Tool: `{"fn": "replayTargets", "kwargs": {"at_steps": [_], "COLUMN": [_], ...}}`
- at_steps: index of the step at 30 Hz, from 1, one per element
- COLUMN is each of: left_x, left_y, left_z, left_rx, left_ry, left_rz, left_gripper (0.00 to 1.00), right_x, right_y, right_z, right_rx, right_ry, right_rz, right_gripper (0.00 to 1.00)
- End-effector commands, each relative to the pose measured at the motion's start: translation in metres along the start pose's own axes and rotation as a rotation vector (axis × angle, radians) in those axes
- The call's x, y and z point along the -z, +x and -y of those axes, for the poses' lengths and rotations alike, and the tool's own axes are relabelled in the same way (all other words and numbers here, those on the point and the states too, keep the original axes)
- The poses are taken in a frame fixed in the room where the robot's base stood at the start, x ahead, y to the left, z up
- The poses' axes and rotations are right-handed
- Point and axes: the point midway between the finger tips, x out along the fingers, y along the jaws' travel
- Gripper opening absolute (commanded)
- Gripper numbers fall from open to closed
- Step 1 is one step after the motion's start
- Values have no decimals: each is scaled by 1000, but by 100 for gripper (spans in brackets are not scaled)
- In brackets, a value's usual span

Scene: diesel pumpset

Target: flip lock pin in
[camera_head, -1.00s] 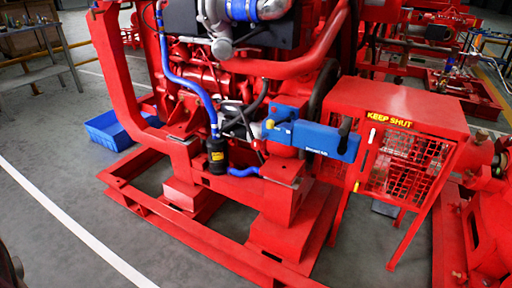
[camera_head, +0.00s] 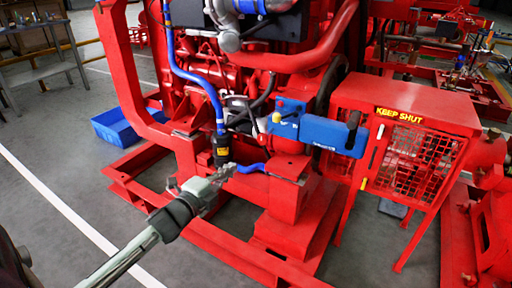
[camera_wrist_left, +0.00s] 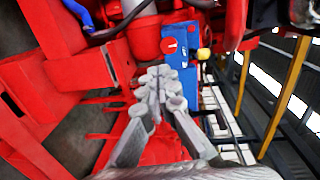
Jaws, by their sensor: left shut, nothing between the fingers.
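I cannot tell which part is the lock pin. My left gripper (camera_head: 229,171) is below and left of the housing, apart from it, near a black cylinder (camera_head: 221,150). In the wrist view its fingers (camera_wrist_left: 160,84) are together and empty, pointing toward the housing. My right gripper is not in view.
A red cage (camera_head: 405,130) marked KEEP SHUT stands right of the housing. A blue hose (camera_head: 195,77) runs down to the black cylinder. A red base frame (camera_head: 220,255) lies below. A blue bin (camera_head: 115,128) is on the floor. The grey floor at left is open.

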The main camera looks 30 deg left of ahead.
Motion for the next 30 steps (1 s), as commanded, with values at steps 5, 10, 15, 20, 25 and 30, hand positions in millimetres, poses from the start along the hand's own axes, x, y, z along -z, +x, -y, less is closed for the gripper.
{"fn": "replayTargets", "kwargs": {"at_steps": [5, 10, 15, 20, 25, 30], "left_x": [3, 3, 3, 3, 4, 5], "left_y": [2, 2, 7, 28, 65, 101], "left_z": [15, 14, 15, 17, 18, 19], "left_rx": [43, 42, 42, 44, 43, 42], "left_ry": [59, 56, 54, 54, 53, 53], "left_rz": [-28, -27, -26, -26, -25, -25], "left_gripper": [0, 0, 0, 0, 0, 0], "right_x": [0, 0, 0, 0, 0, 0], "right_y": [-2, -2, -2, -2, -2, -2], "right_z": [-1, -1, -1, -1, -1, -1], "right_rx": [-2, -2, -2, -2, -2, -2], "right_ry": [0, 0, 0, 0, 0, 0], "right_rz": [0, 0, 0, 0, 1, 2], "right_gripper": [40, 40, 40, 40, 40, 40]}}
